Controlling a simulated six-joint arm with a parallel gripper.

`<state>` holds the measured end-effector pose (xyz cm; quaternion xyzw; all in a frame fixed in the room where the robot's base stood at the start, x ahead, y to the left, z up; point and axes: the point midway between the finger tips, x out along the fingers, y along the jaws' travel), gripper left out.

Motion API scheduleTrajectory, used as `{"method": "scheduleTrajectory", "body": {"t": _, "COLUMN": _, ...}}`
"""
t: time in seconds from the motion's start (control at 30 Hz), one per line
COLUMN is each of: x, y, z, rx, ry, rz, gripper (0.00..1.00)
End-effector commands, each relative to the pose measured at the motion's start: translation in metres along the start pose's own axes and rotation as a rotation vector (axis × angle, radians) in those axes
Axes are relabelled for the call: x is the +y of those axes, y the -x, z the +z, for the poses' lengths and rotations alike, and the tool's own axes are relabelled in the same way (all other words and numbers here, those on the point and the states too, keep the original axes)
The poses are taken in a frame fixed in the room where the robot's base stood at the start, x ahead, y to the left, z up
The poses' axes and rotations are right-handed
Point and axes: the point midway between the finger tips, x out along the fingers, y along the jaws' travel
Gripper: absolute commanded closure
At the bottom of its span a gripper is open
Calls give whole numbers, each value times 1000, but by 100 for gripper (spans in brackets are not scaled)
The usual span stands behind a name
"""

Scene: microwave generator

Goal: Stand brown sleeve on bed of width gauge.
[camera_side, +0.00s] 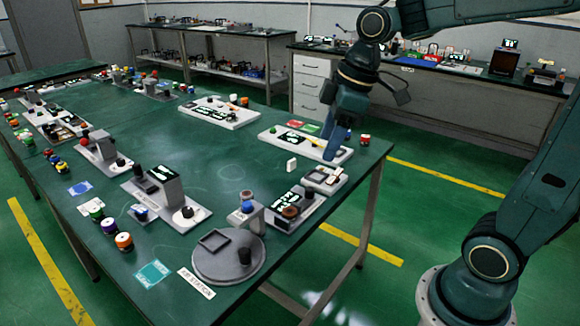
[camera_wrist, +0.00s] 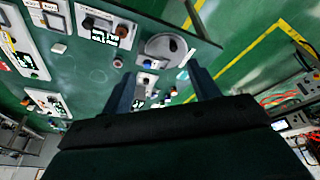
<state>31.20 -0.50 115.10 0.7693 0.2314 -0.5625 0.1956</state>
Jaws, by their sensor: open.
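My gripper (camera_side: 337,148) hangs over the right part of the table in the side view, fingers down and empty. In the wrist view its two fingers (camera_wrist: 162,88) are spread apart with nothing held between them. A small brown round piece (camera_side: 290,212), which may be the brown sleeve, is on a grey device with a lit display (camera_side: 284,201) near the table's right edge. The same device (camera_wrist: 104,36) shows at the top of the wrist view. I cannot tell for sure which device is the width gauge. My gripper is apart from all of these.
A white panel (camera_side: 280,139) lies under and beside my gripper. A round grey plate (camera_side: 215,262) with a dark cylinder stands at the front. An upright grey display unit (camera_side: 165,180) stands left of it. Bare green table (camera_side: 235,165) lies between the devices.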

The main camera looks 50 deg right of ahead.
Motion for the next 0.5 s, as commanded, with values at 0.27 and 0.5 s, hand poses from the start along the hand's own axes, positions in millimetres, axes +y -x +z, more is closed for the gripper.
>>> {"method": "scheduleTrajectory", "body": {"t": 0.27, "x": -42, "y": 22, "z": 37, "rx": 56, "ry": -233, "rz": 101, "gripper": 39}}
{"method": "scheduleTrajectory", "body": {"t": 0.5, "x": -69, "y": 29, "z": 75, "rx": 123, "ry": -435, "rz": 166, "gripper": 39}}
